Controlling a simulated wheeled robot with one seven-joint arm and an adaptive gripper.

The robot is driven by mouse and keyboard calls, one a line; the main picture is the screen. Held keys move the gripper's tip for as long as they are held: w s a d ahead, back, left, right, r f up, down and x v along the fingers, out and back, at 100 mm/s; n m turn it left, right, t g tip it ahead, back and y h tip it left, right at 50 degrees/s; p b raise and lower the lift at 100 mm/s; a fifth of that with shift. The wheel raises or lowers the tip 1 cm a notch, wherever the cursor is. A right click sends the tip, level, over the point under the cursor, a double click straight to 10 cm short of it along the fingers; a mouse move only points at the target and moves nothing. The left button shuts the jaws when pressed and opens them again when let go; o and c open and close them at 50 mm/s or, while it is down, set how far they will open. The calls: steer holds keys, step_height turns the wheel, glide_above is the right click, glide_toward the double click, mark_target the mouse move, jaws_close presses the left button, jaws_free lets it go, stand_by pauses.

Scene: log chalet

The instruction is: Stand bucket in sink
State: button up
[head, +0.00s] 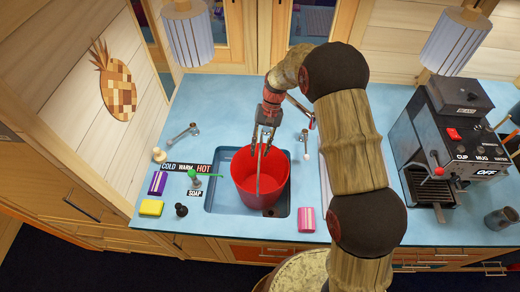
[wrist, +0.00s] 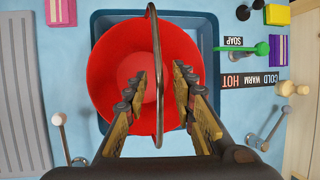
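The red bucket (head: 245,185) stands upright, or nearly so, within the outline of the blue sink (head: 219,206) in the head view. Its base looks to be inside the basin, but its contact with the sink floor is hidden. The bucket (wrist: 110,60) looks empty in the wrist view, with the sink rim (wrist: 208,40) around it. Its thin grey handle (wrist: 157,75) is raised over the opening. My gripper (wrist: 160,80) is open, with one finger on each side of the handle and gaps between. In the head view my gripper (head: 264,146) is above the bucket's far rim.
A coffee machine (head: 448,135) stands farther right.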

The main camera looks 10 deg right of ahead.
steer(key=d+r+t+b, duration=0.15)
steer(key=d+r, duration=0.25)
steer(key=r, duration=1.4)
steer(key=s+d+r+n+t+h, duration=0.1)
steer(key=s+d+r+t, duration=0.15)
steer(key=s+r, duration=0.45)
steer(key=s+d+r+t+h, duration=0.1)
steer(key=s+d+r+t, duration=0.3)
steer(key=s, duration=0.6)
steer(key=s+t+h, duration=0.1)
steer(key=s, duration=0.9)
steer(key=shift+s+d+n+t, duration=0.3)
steer(key=shift+d+n, duration=0.1)
steer(key=shift+d, duration=0.05)
step_height(320, 180, down, 19)
steer(key=b, duration=1.8)
steer(key=shift+b, duration=0.4)
